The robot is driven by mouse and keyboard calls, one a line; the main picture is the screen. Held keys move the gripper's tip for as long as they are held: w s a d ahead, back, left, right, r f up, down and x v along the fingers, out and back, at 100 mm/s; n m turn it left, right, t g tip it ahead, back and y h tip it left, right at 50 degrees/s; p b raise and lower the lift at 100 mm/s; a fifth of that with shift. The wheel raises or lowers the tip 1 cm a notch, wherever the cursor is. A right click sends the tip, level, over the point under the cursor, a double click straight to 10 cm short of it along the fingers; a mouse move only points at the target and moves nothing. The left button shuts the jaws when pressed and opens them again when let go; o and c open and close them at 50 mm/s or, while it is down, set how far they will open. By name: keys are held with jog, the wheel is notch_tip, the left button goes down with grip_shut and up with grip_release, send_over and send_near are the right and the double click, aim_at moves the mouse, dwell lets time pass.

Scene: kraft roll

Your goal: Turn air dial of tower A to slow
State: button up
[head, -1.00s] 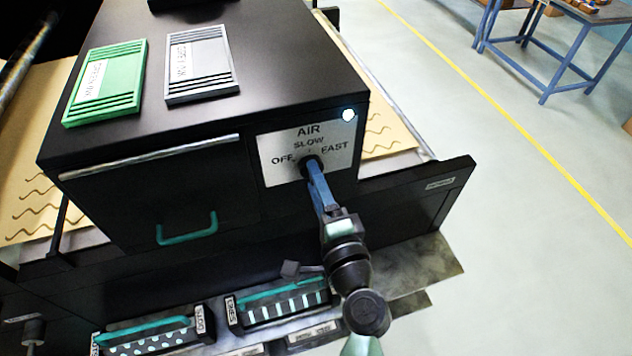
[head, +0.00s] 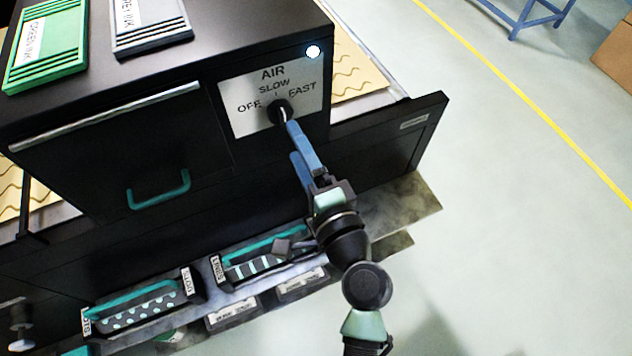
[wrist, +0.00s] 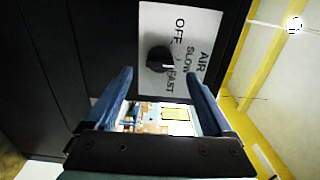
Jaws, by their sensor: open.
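The air dial (head: 279,112) is a black round knob on a white plate (head: 231,113) marked OFF, SLOW and FAST, on the black tower's front. In the wrist view the dial (wrist: 158,58) shows a white mark on the side towards the SLOW and FAST labels; I cannot tell exactly which it points at. My gripper (head: 292,141) is open, with blue fingers, just in front of and below the dial. In the wrist view the dial shows beyond the gap between my fingertips (wrist: 157,73), with nothing held.
A teal drawer handle (head: 158,190) is to the left. Green (head: 45,48) and grey (head: 150,25) cartridges lie on top. Striped (head: 258,262) and dotted (head: 145,308) trays sit below.

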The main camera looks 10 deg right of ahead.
jog(key=b+v, duration=0.2)
jog(key=v, duration=0.6)
